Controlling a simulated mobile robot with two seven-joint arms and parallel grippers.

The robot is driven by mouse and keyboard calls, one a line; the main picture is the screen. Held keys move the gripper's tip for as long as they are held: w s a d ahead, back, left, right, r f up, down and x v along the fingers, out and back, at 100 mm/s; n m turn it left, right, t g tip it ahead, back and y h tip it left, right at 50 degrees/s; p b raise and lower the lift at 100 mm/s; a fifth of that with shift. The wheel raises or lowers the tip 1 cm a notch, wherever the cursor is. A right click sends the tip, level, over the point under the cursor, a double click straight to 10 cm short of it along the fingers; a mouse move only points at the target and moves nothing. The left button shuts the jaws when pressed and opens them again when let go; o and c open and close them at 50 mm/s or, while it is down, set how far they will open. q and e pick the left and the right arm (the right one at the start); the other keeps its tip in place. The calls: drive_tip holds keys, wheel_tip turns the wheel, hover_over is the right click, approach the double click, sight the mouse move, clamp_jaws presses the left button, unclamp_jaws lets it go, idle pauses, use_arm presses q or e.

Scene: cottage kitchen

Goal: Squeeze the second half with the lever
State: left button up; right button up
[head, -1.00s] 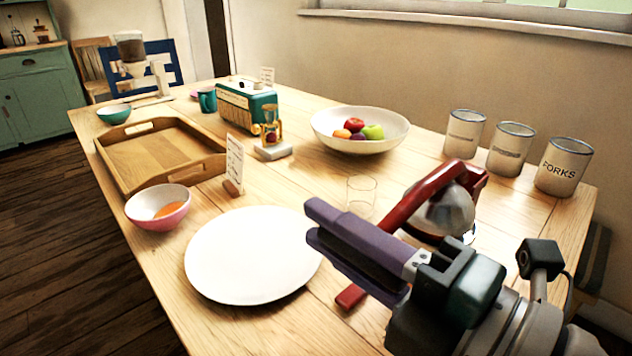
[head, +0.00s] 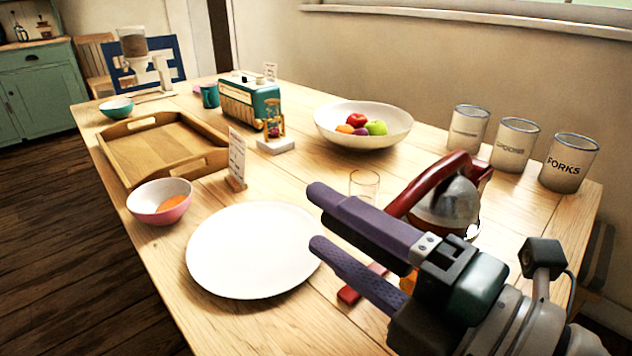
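The juicer, with a red lever (head: 427,186) and a rounded metal body (head: 446,208), stands on the right of the table. My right arm and gripper hide its lower part. A red bar (head: 352,294), seemingly part of its base, shows below the gripper. My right gripper (head: 318,216) is open, its two purple fingers apart, in front of the juicer with its tips over the white plate's edge. A small orange patch (head: 409,283) shows behind the fingers; I cannot tell what it is. A clear glass (head: 364,187) stands beside the juicer. My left gripper is out of view.
A white plate (head: 250,250) lies left of the gripper. A pink bowl (head: 160,203) holds something orange. A wooden tray (head: 188,172), a fruit bowl (head: 340,132), a teal radio (head: 248,101) and several tins, one marked FORKS (head: 569,163), stand farther back.

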drive_tip(key=v, duration=1)
drive_tip(key=shift+b, duration=0.3)
drive_tip(key=v, duration=1.1)
drive_tip(key=shift+s, duration=0.2)
idle(0.4)
drive_tip(key=shift+p, duration=0.5)
drive_tip(key=shift+c, duration=0.4)
